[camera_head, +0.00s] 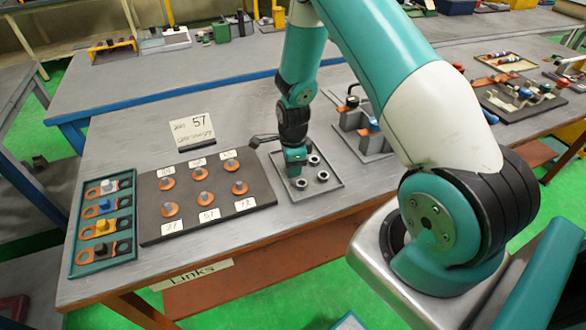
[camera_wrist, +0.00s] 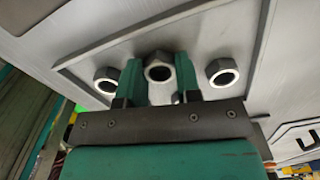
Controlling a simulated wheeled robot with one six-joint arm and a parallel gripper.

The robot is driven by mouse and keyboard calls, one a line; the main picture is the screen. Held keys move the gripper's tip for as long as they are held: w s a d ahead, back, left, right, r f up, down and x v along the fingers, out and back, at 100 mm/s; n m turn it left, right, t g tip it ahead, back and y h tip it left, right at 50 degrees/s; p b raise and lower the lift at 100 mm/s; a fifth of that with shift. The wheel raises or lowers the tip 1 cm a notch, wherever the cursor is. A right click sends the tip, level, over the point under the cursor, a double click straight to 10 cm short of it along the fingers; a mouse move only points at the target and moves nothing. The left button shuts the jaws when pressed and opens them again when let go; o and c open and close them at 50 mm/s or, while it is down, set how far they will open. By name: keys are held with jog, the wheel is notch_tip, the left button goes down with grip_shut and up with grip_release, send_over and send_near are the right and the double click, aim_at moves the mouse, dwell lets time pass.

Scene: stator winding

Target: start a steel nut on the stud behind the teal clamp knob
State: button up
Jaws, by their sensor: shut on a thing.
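My gripper (camera_head: 296,170) is down at the grey nut tray (camera_head: 330,189), with its fingers pointing down. In the wrist view its two teal fingers (camera_wrist: 158,75) are closed on a steel nut (camera_wrist: 159,72), which sits between them at the tray. Other nuts stay in the tray: one to the left (camera_wrist: 107,80) and one to the right (camera_wrist: 222,72) in the wrist view. The head view shows several nuts, one of them at the tray's right (camera_head: 323,176). I cannot make out the teal clamp knob or the stud behind it; my arm hides part of the bench.
A dark board (camera_head: 162,220) with orange lugs and number labels lies left of the tray. A teal rack (camera_head: 78,262) stands further left. Grey fixtures (camera_head: 372,141) with a blue knob (camera_head: 374,124) stand behind right. A card reading 57 (camera_head: 192,132) stands behind the board.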

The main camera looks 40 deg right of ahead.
notch_tip(320, 180, up, 9)
jog(key=p, duration=0.6)
dwell(0.4)
